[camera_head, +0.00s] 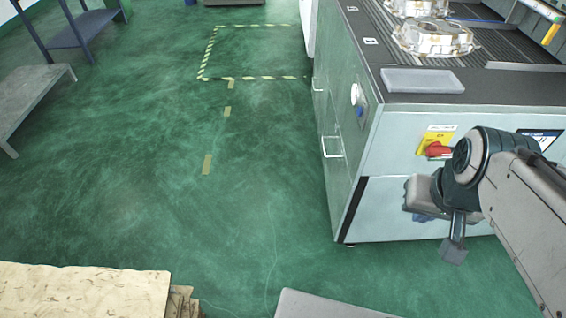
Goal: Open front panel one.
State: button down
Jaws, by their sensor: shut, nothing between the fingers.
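A grey machine cabinet stands at right. Its narrow left-facing side has front panels (346,165) with a white bar handle (333,147) on the nearer one and another handle (319,84) farther back. The panels look closed; I cannot read which is number one. My gripper (453,252) hangs at right, in front of the cabinet's near face, its fingers pointing down. It is shut and empty, apart from both handles. My arm hides part of the near face.
A red rotary switch on a yellow plate (435,146) is on the near face. Aluminium castings (434,38) lie on the machine top. A cardboard-like stack (80,290) is at lower left, a grey bench (35,92) at left. The green floor before the panels is clear.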

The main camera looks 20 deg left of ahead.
aim_at(340, 190)
jog(key=u, duration=1.25)
jog(key=i, duration=0.6)
jog(key=z, duration=0.65)
jog(key=i, duration=0.5)
jog(key=z, duration=0.8)
jog(key=k, duration=0.2)
jog(key=u, duration=0.35)
jog(key=i, duration=0.4)
jog(key=u, duration=0.05)
